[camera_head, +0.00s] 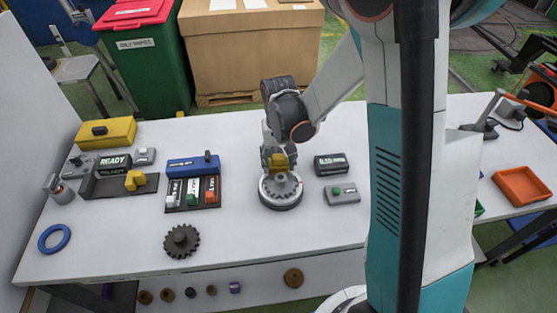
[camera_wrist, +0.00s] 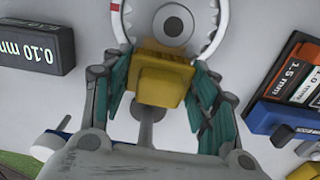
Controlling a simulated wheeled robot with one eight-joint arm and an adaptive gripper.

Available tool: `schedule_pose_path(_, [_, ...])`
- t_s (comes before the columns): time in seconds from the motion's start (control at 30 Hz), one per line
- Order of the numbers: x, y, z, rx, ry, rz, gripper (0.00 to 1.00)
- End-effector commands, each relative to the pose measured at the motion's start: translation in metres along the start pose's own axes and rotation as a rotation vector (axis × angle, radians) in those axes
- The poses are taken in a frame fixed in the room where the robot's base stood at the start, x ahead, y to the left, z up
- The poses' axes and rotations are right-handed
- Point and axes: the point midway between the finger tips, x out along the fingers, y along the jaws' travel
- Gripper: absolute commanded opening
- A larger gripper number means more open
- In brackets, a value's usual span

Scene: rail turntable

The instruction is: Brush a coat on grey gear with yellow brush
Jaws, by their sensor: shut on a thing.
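The grey gear (camera_head: 281,186) lies on a round turntable (camera_head: 281,204) near the middle of the white table; it also shows at the top of the wrist view (camera_wrist: 172,25). My gripper (camera_head: 277,158) is just above the gear's far side, pointing down. In the wrist view its teal fingers (camera_wrist: 160,90) are closed on the yellow brush (camera_wrist: 162,75), one on each side. The brush's lower end is hidden behind its yellow block, so I cannot tell whether it touches the gear. The gear's top looks grey.
Right of the turntable are a black display box (camera_head: 331,164) and a grey button box (camera_head: 342,194). Left is a dark rack (camera_head: 178,207) with labelled blocks, behind it a blue box (camera_head: 192,166). A dark gear (camera_head: 182,241) lies at front. The table front is mostly clear.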

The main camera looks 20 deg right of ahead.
Motion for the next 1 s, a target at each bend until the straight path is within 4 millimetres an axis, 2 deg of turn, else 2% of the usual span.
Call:
schedule_pose_path(0.57, [0.0061,0.0,0.0004,0.0,0.0,0.0,0.35])
schedule_pose_path(1.0, [0.0061,-0.0001,0.0092,0.0,0.0,0.0,0.35])
